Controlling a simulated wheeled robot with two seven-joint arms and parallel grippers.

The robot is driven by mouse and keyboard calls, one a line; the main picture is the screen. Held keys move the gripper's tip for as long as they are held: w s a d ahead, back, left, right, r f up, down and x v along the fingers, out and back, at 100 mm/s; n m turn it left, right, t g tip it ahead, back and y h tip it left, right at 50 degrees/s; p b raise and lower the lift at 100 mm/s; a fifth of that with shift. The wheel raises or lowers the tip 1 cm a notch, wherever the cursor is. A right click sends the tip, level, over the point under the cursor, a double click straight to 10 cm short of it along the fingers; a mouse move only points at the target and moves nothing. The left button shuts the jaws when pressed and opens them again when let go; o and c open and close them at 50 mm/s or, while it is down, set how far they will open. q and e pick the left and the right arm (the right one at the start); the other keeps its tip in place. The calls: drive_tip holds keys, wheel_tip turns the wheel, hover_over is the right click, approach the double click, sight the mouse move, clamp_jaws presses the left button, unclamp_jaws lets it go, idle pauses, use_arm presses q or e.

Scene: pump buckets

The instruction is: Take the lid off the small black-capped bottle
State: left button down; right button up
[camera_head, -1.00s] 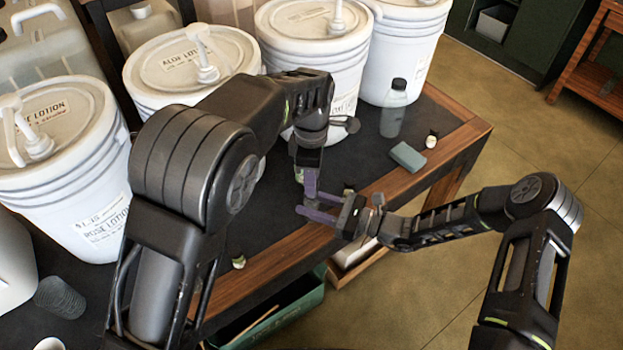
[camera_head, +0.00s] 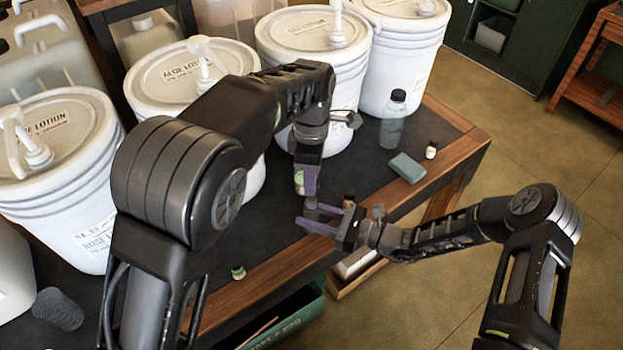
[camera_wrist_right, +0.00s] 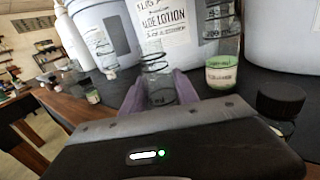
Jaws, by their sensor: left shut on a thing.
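My left gripper (camera_head: 306,182) points down over the table and is shut on a small bottle; a white and green label (camera_head: 299,180) shows between its fingers. A clear green-labelled bottle (camera_wrist_right: 222,68) in the right wrist view looks like the same one. My right gripper (camera_head: 316,218) is just below and in front, its purple fingers apart. A dark translucent piece (camera_head: 312,207) sits by its fingertips; the right wrist view shows a clear threaded piece (camera_wrist_right: 160,82) between the fingers. I cannot tell whether they touch it. A small black-capped bottle (camera_wrist_right: 280,104) stands to their right.
Large white lotion buckets (camera_head: 185,75) line the back of the dark table. Another small bottle (camera_head: 238,272) is near the front edge.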

drive_tip(key=o, duration=0.5)
use_arm(q)
drive_tip(key=shift+f, duration=0.2)
use_arm(e)
drive_tip(key=shift+s+d, duration=0.15)
drive_tip(key=shift+d, duration=0.45)
use_arm(q)
wheel_tip(320, 180, down, 2)
drive_tip(key=b, duration=0.2)
drive_tip(key=shift+f+b, duration=0.25)
drive_tip(key=shift+b, duration=0.15)
use_arm(e)
drive_tip(key=v, duration=1.1)
drive_tip(key=shift+s+a, duration=0.1)
